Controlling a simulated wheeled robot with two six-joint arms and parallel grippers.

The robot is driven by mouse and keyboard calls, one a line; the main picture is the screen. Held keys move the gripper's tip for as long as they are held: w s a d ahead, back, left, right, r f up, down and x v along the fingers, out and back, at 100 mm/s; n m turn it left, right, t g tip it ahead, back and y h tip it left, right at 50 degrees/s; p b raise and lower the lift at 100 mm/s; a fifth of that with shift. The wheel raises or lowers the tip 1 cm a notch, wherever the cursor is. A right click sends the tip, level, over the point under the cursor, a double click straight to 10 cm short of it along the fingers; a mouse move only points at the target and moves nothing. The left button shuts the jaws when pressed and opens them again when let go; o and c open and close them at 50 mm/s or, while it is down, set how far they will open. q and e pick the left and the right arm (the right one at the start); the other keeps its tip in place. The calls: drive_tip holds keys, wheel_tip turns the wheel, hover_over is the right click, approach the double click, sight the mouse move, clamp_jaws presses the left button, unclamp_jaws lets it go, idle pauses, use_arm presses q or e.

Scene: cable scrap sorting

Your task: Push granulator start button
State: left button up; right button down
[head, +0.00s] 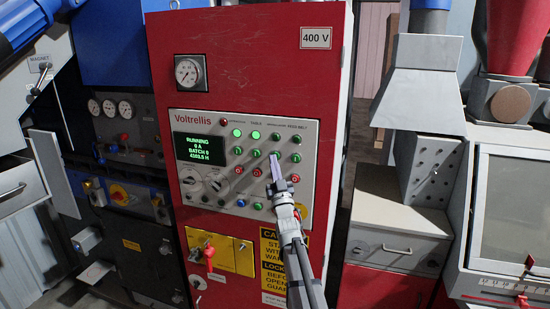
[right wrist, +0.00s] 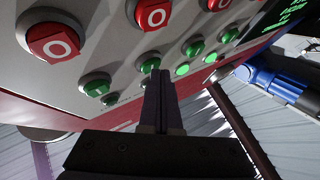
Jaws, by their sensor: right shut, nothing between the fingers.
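The red cabinet's control panel (head: 217,187) carries rows of green and red buttons. Two green lamps at its top row are lit, and the display (head: 197,149) reads RUNNING. My right gripper (head: 274,158) is shut and empty, its fingertips at the third green button from the left in the second row. In the right wrist view its fingertips (right wrist: 157,74) overlap the edge of that green button (right wrist: 148,62); I cannot tell whether they touch. Most labels above the columns are too small to read, so I cannot tell which button is the granulator start. My left gripper is not in view.
Red O buttons (right wrist: 53,42) and another green button (right wrist: 96,84) sit close around the fingertips. Below the panel are a yellow plate (head: 243,256) and a red-handled switch (head: 209,257). Grey machines stand on both sides of the cabinet.

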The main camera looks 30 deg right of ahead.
drive_tip(key=shift+w+d, duration=0.1)
idle(0.5)
drive_tip(key=shift+s+a, duration=0.55)
drive_tip(key=shift+a, duration=0.15)
drive_tip(key=s+a, duration=0.3)
drive_tip(key=shift+s+a, duration=0.15)
drive_tip(key=shift+a, duration=0.25)
drive_tip(key=shift+f, duration=0.1)
idle(0.7)
